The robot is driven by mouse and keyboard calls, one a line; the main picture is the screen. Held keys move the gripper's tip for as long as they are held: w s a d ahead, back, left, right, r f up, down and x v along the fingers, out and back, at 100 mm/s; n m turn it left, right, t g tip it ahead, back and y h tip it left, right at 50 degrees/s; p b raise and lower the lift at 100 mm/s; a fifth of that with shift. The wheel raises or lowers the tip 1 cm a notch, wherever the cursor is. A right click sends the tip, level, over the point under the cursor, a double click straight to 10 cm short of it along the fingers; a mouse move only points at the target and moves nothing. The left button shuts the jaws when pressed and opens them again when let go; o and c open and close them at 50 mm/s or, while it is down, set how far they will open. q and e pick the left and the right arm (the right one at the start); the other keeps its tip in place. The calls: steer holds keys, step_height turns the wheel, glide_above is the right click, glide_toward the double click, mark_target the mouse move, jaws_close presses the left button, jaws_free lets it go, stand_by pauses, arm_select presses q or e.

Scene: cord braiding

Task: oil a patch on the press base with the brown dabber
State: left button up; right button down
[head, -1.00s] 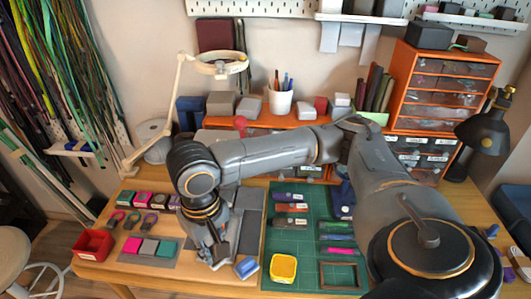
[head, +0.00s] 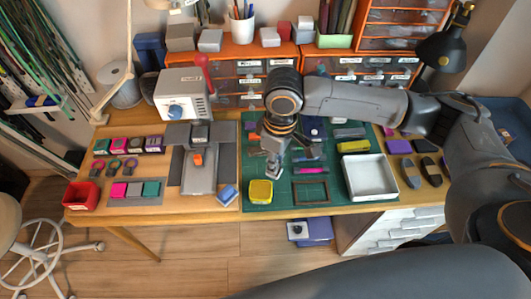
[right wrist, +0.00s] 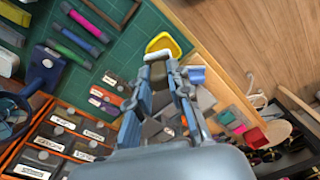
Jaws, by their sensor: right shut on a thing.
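The grey press base (head: 201,178) lies on the table left of the green mat, bare in its front part. A small orange piece (head: 197,159) sits on its upper part. My right gripper (head: 272,172) points down over the mat's left part, just behind the yellow dish (head: 261,191), right of the base and apart from it. In the right wrist view its fingers (right wrist: 162,72) are shut on a small brown thing, seemingly the brown dabber (right wrist: 159,76). The yellow dish (right wrist: 165,43) shows just beyond the fingertips. My left gripper is not in view.
A blue and white block (head: 228,194) lies by the base's front right corner. A brown frame (head: 311,192) and a white tray (head: 369,178) stand right of the dish. Colour swatches (head: 135,189) and a red bin (head: 81,195) are at the left.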

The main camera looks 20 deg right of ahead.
arm_select(q)
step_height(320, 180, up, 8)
steer(key=p, duration=0.7)
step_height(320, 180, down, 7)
steer(key=b, duration=0.7)
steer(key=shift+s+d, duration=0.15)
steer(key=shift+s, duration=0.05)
arm_select(e)
steer(key=w+a+f+n, duration=0.1)
steer(key=f+n, duration=0.3)
steer(key=w+a+f+n, duration=0.1)
steer(key=f+n, duration=0.3)
steer(key=n, duration=0.1)
steer(key=w+a+f+n, duration=0.1)
steer(key=f+n, duration=0.3)
steer(key=n, duration=0.1)
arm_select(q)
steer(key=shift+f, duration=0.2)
arm_select(e)
steer(key=shift+s+f, duration=0.1)
steer(key=shift+f, duration=0.3)
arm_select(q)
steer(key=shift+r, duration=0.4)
arm_select(e)
steer(key=shift+s+f, duration=0.1)
stand_by(0.4)
